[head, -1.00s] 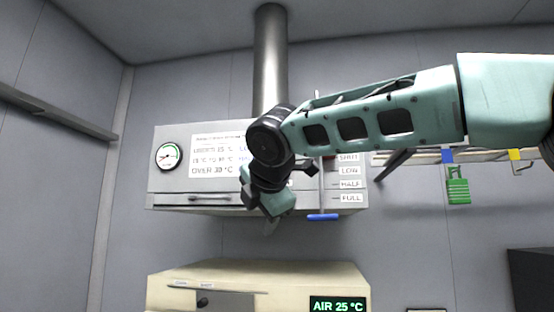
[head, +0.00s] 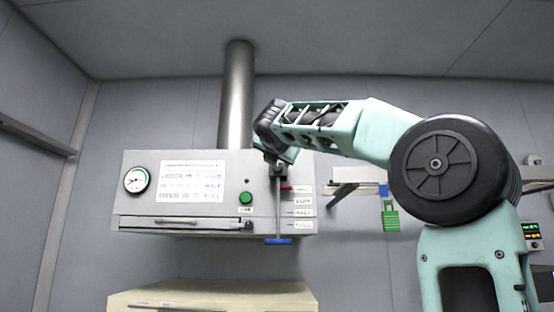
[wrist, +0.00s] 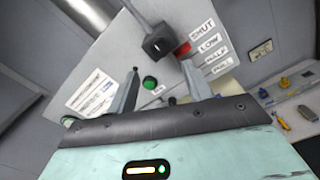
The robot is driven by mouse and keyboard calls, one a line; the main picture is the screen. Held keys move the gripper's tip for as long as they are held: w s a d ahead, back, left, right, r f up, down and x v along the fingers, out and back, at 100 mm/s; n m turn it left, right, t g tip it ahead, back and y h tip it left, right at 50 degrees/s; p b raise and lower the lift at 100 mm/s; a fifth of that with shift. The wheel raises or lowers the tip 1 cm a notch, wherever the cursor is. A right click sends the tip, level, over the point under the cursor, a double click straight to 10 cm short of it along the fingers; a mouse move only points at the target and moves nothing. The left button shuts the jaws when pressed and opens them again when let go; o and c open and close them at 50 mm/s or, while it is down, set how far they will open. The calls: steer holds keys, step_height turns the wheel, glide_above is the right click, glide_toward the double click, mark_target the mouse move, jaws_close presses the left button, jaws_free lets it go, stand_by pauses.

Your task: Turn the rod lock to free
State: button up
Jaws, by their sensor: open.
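A thin vertical rod (head: 278,212) with a blue handle (head: 278,241) hangs at the right part of the grey hood box. A black block (wrist: 159,41), which looks like the rod lock, shows in the wrist view beside a red pointer (wrist: 182,49). The red pointer is by the top label, SHUT. I cannot read the lock's setting. My gripper (wrist: 164,82) is open and empty. Its two fingers stand apart, with the black block beyond and between their tips. In the head view my wrist hides the top of the rod.
The hood box (head: 215,165) carries a gauge (head: 137,180), a printed chart (head: 193,181) and a green button (head: 245,198). A cream cabinet (head: 215,296) stands below. A worktop with small tools (wrist: 282,123) shows at right.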

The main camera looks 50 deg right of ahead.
mark_target(278, 167)
steer(key=p+x, duration=0.4)
steer(key=x, duration=0.3)
steer(key=shift+w+d+r, duration=0.15)
steer(key=shift+w+d, duration=0.3)
steer(key=shift+d, duration=0.1)
steer(key=shift+f, duration=0.2)
steer(key=c, duration=1)
